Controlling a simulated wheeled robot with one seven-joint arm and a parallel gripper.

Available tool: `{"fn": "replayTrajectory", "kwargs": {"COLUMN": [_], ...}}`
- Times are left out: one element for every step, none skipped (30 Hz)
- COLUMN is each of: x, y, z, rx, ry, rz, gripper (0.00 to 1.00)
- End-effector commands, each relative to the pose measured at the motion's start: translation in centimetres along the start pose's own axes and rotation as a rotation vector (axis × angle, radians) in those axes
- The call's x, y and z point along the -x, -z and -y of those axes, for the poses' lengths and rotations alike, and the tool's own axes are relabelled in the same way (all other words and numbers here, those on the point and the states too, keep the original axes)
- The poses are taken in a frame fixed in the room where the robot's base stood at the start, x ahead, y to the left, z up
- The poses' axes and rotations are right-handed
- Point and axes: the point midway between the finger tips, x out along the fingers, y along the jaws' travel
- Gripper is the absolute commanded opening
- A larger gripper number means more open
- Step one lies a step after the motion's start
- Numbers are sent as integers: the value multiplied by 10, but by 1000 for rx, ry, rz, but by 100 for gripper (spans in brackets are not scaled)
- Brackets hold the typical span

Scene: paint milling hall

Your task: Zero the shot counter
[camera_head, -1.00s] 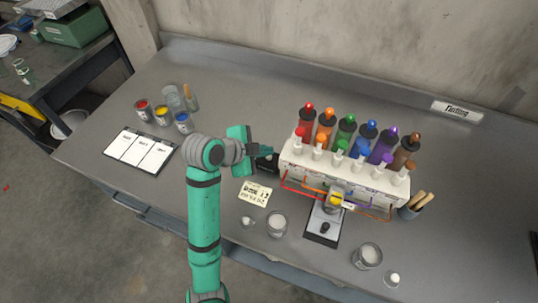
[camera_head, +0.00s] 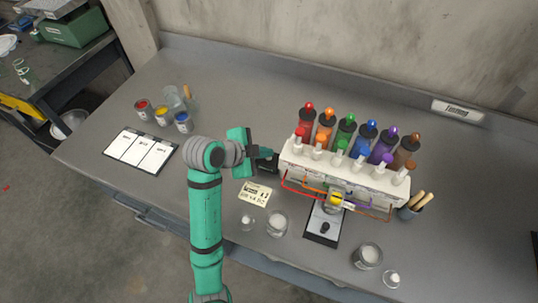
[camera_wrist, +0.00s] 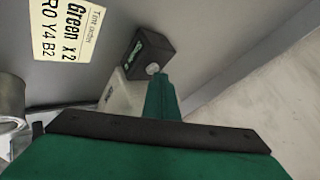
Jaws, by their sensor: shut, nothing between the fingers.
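The shot counter looks to be a small black box (camera_head: 268,164) at the left end of the white dispenser (camera_head: 345,172). In the wrist view the black box (camera_wrist: 146,50) has a dark green display and a round grey knob or button (camera_wrist: 152,69) on its near side. My gripper (camera_head: 266,153) is shut and empty, right at the box. In the wrist view its green fingertips (camera_wrist: 159,78) are at the grey knob; I cannot tell whether they touch it. The display's digits are unreadable.
Coloured bottles (camera_head: 346,131) stand on the dispenser. A tint order card (camera_head: 255,193) lies in front, with a glass jar (camera_head: 277,223) and a small scale (camera_head: 323,224) nearby. Paint cups (camera_head: 183,122) and a three-panel board (camera_head: 140,151) are at left. The bench's back middle is clear.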

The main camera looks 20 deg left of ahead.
Motion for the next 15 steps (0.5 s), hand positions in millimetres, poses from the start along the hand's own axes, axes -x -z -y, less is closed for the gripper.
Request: {"fn": "replayTrajectory", "kwargs": {"x": [0,0,0,0,0,0,0,0,0,0,0,1,2,2,4], "y": [0,0,0,-1,-1,-1,0,0,0,0,0,1,2,3,4], "z": [0,0,0,0,0,0,0,0,0,0,0,1,2,2,3], "rx": [1,0,1,1,1,1,1,0,0,0,0,-1,-2,-3,-3], "ry": [-1,-1,-1,0,0,0,-1,-1,-1,-1,-1,-1,-1,-1,-1], "rz": [0,0,0,1,1,1,1,1,1,1,1,0,0,0,0], "gripper": [0,0,0,0,0,0,0,0,0,0,0,0,0,0,0]}}
